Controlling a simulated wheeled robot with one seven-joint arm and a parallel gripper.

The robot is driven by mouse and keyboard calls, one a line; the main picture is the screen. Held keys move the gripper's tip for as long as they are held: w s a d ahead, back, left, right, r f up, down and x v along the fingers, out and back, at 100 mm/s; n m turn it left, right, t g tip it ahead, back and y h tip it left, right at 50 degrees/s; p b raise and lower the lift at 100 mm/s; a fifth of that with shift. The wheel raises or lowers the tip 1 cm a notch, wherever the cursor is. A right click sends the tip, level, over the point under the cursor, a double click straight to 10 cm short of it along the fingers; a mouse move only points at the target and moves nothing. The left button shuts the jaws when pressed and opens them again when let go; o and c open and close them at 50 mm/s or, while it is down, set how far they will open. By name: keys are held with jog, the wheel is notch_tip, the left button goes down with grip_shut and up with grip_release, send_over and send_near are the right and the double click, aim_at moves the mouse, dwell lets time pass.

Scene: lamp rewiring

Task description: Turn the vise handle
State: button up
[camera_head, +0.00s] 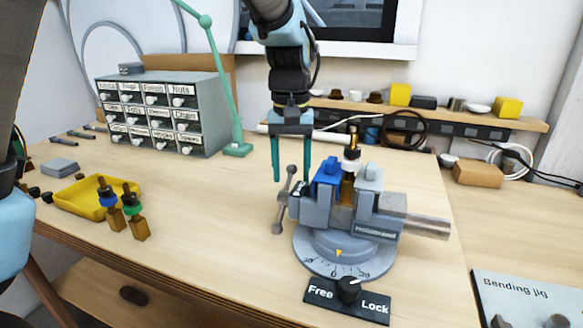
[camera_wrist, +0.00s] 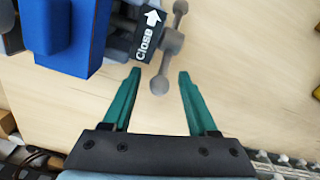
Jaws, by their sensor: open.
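The vise (camera_head: 345,215) stands on the workbench on a round dial base (camera_head: 340,257). It has one blue jaw (camera_head: 327,174) and one grey jaw (camera_head: 369,179), with a brass-coloured part (camera_head: 349,170) between them. The vise handle (camera_head: 285,200), a grey bar with ball ends, is at the vise's left side. In the wrist view the handle (camera_wrist: 168,50) is beside a dark block labelled "Close" with an arrow. My gripper (camera_head: 292,181) is open, fingers pointing down, behind the handle in the head view. In the wrist view the handle's ball end (camera_wrist: 159,85) appears between the green fingertips (camera_wrist: 160,73); contact is not visible.
A "Free/Lock" plate (camera_head: 347,300) with a black knob is in front of the vise. A yellow tray (camera_head: 75,203) and two brass-based parts (camera_head: 122,214) are at the left. A drawer cabinet (camera_head: 165,112) and green lamp arm stand behind.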

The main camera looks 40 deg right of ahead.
grip_shut()
dwell(0.5)
dwell(1.0)
